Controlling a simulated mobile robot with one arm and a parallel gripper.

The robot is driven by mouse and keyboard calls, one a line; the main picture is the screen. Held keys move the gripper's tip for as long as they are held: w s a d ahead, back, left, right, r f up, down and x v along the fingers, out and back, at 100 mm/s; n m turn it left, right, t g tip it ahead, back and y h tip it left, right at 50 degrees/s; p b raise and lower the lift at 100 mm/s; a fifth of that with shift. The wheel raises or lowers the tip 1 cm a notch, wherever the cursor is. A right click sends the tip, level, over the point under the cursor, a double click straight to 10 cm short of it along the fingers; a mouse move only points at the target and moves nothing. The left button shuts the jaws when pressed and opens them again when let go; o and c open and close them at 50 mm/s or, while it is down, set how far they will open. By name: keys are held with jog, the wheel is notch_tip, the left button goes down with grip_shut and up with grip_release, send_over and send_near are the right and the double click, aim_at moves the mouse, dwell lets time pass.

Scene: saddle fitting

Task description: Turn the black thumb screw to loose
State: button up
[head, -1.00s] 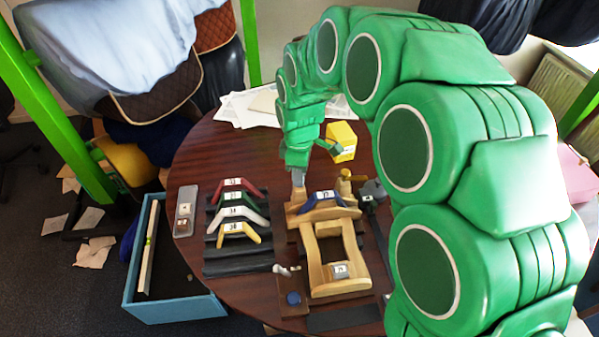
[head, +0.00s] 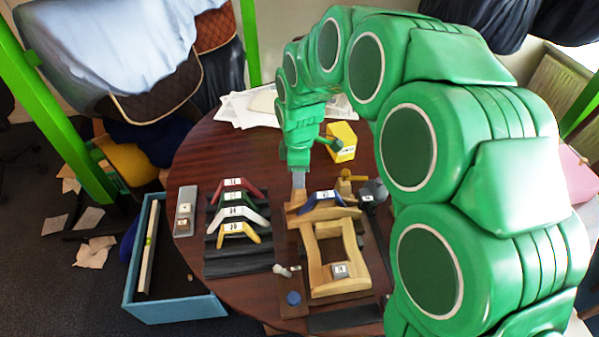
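My gripper (head: 298,182) points down at the left end of the wooden saddle tree's front, where a blue arched plate (head: 322,201) is fitted. Its grey fingers look narrow from here, and I cannot tell whether they are open or shut. The fingertips are at or just above the wood; contact is unclear. The wooden saddle tree (head: 354,245) lies on a dark stand. I cannot make out the black thumb screw; it may be hidden by my gripper or too small to tell.
Red, green, white and yellow arched plates (head: 237,229) stand on a black rack to the left. A yellow box (head: 341,141) and a dark grey object (head: 375,190) are close by. A blue bin (head: 176,308) stands left of the table. My green arm covers the right side.

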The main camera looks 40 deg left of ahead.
jog(key=shift+o, duration=0.7)
notch_tip(320, 180, up, 8)
jog(key=shift+f, duration=0.15)
jog(key=shift+s+a+f+n+t+h, duration=0.15)
jog(key=shift+f+t+h, duration=0.4)
jog(key=shift+f, duration=0.75)
jog(key=shift+a+f+n+t+h, duration=0.15)
jog(key=shift+f+t+h, duration=0.4)
jog(key=shift+f, duration=0.7)
jog(key=shift+s+f+n+t+h, duration=0.15)
jog(key=shift+f+t+h, duration=0.4)
jog(key=shift+f, duration=0.75)
